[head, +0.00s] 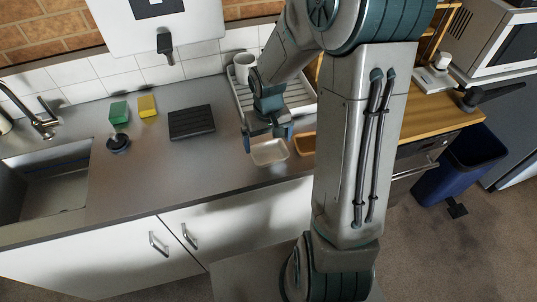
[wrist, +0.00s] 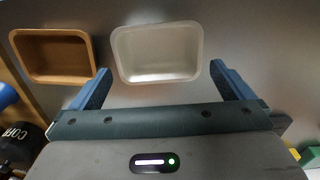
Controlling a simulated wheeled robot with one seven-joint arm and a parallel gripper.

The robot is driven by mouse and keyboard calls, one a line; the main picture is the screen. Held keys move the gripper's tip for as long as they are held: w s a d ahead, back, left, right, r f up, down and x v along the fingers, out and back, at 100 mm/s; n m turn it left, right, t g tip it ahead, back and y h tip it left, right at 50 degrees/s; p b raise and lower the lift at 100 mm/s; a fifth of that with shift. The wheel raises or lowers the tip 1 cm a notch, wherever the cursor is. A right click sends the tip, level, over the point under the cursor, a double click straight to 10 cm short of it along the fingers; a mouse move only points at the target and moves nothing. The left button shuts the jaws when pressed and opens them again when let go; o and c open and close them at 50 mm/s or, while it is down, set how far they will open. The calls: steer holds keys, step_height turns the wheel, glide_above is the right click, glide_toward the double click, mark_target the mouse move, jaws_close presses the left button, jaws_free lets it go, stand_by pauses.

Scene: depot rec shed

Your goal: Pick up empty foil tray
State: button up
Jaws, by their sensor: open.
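The empty foil tray (head: 269,151) is a shallow pale silver tray on the grey counter, just in front of the dish rack in the head view. In the wrist view the foil tray (wrist: 157,52) lies ahead of my gripper, roughly between the two blue fingers. My gripper (head: 268,136) is open and empty, over the counter at the tray's back edge. In the wrist view my gripper (wrist: 160,85) has its fingers spread wider than the tray. I cannot tell how far above the counter the fingertips are.
A brown tray (wrist: 54,55) lies close to the left of the foil tray in the wrist view; in the head view it is partly hidden by my arm. A white dish rack (head: 297,92) with a mug (head: 244,66) stands behind. A black ribbed mat (head: 192,122) and sponges lie left.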

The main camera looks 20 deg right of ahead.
mark_target(269, 157)
steer(key=f, duration=0.2)
steer(key=f+p, duration=0.1)
steer(key=f, duration=0.1)
steer(key=shift+s+d, duration=0.1)
steer(key=shift+s, duration=0.2)
steer(key=shift+f, duration=0.55)
steer(key=shift+c, duration=0.3)
steer(key=c, duration=0.6)
